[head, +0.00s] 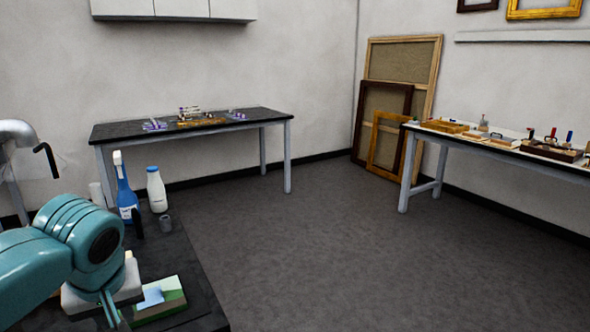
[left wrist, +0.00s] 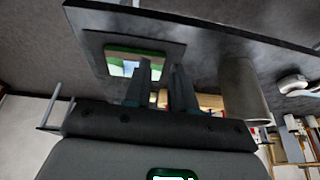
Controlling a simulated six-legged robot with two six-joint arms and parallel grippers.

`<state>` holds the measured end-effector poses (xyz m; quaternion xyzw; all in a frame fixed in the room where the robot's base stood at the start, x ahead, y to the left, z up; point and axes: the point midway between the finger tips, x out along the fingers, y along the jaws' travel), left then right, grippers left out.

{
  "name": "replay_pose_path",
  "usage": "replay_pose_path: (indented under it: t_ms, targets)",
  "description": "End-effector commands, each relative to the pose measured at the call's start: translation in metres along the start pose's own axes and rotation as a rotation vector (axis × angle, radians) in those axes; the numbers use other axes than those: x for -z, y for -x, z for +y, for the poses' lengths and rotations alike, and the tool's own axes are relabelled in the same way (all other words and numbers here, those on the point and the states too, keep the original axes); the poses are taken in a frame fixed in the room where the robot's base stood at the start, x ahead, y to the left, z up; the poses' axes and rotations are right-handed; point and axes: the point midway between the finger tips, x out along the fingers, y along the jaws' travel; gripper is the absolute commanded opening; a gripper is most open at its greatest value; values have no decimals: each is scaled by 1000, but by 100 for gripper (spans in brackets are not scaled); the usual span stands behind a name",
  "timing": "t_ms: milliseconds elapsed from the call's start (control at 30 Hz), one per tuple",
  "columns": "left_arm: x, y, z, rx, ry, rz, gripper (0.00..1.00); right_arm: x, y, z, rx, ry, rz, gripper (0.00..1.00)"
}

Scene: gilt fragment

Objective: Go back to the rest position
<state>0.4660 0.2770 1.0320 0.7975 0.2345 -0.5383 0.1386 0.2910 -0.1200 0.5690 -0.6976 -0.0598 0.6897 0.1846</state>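My left arm comes in from the left in the head view, with its teal wrist low over the near dark table (head: 205,295). My left gripper (head: 112,310) points down there, mostly hidden by the wrist. In the left wrist view my left gripper (left wrist: 162,78) shows two dark fingers standing apart, with nothing seen held between them. A small painted panel (head: 160,300) with green edges lies on a dark mat beside the gripper; it also shows beyond the fingers in the left wrist view (left wrist: 122,66). My right gripper is in neither view.
A far black-topped table (head: 255,120) and a right-hand workbench (head: 460,138) hold small items. Open floor (head: 350,240) lies between.

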Motion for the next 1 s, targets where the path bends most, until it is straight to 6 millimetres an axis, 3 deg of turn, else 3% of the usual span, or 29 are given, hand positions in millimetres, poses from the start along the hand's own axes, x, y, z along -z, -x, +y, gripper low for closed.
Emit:
replay_pose_path:
  t_ms: [267, 467, 567, 667, 733, 800, 900, 1000]
  targets:
    - [-25, -71, 49, -83, -169, -102, 25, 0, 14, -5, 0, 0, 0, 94]
    - [-66, -130, 80, -177, -277, -196, 25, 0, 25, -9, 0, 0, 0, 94]
    - [-103, -166, 94, -244, -327, -263, 25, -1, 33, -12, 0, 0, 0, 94]
    - [-162, -207, 103, -333, -361, -349, 25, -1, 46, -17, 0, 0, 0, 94]
    - [-214, -232, 102, -396, -358, -407, 25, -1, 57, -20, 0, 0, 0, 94]
    - [-261, -248, 94, -436, -340, -442, 25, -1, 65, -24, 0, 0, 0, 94]
    - [-312, -257, 78, -453, -311, -466, 25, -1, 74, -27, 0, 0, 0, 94]
    - [-344, -258, 63, -446, -298, -470, 25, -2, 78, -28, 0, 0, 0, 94]
